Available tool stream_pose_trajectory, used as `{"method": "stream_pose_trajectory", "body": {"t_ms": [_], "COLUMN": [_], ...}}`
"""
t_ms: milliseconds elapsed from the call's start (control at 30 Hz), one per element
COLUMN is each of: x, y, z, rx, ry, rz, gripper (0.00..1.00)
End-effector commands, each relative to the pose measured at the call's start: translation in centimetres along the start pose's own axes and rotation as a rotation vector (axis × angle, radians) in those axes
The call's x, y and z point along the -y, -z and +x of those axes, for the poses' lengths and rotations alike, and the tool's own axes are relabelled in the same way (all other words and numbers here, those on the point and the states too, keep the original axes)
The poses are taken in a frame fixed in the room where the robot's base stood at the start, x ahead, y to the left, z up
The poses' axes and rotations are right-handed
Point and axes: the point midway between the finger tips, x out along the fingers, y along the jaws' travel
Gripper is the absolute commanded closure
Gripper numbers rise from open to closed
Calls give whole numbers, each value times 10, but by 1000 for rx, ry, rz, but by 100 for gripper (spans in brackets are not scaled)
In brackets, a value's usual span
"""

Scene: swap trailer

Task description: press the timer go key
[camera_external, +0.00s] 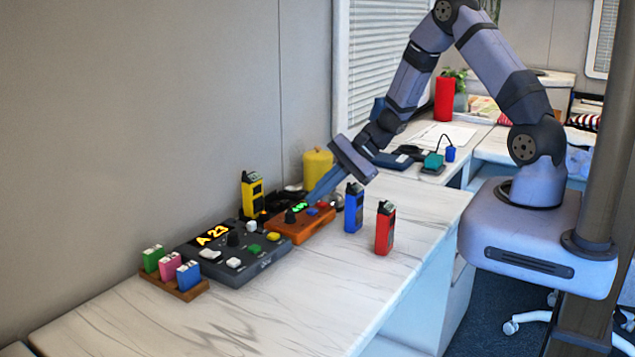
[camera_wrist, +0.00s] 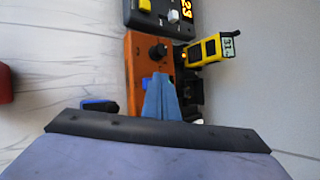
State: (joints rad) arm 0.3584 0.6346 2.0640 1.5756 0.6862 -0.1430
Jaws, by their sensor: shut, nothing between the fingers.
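The orange timer box (camera_external: 290,232) sits on the white counter, with a black knob (camera_external: 290,216), a green lit display (camera_external: 299,207), a blue key (camera_external: 312,211) and a red key (camera_external: 323,206) on top. My gripper (camera_external: 312,198) is shut and empty, with its blue-grey fingertips low over or just behind the timer. In the wrist view, the fingers (camera_wrist: 158,76) lie across the orange timer (camera_wrist: 137,55), just below its black knob (camera_wrist: 157,52), and hide part of its top. I cannot tell whether the tips touch it, nor which key is go.
A dark grey console (camera_external: 235,255) reading "A 23" stands left of the timer. Yellow (camera_external: 252,195), blue (camera_external: 353,208) and red (camera_external: 385,228) radios stand around the timer. Small coloured blocks sit in a wooden rack (camera_external: 174,287) at the left. The counter front is clear.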

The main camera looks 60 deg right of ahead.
Motion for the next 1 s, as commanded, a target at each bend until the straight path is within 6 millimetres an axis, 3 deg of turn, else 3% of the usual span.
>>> {"method": "stream_pose_trajectory", "body": {"t_ms": [500, 1000], "x": [23, 25], "y": [-23, -24], "z": [-31, -33], "rx": [0, 0], "ry": [1, 1], "rz": [-1, 0], "gripper": [100, 100]}}
